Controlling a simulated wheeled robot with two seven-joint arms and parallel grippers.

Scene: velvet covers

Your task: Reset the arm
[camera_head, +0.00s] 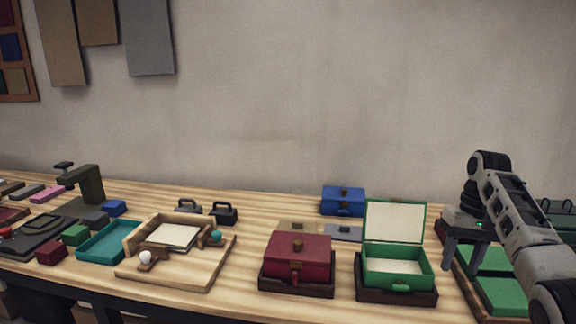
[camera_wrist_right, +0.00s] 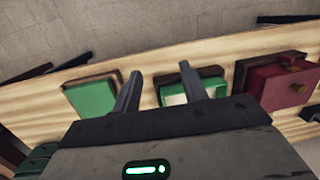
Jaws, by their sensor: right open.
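My right gripper (camera_head: 465,256) is open and empty, above the right part of the table, with its arm coming in from the right. In the right wrist view its two fingers (camera_wrist_right: 160,90) are spread apart with nothing between them. A green box (camera_head: 395,268) with its lid raised stands in a dark tray to the left of the gripper; it also shows behind the fingers in the right wrist view (camera_wrist_right: 205,73). My left gripper is not in view.
A shut red box (camera_head: 297,257) sits in a dark tray left of the green box. A blue box (camera_head: 343,200) stands behind. Green panels (camera_head: 497,294) lie below my right arm. A wooden tray (camera_head: 190,275) and a teal tray (camera_head: 108,243) are at left.

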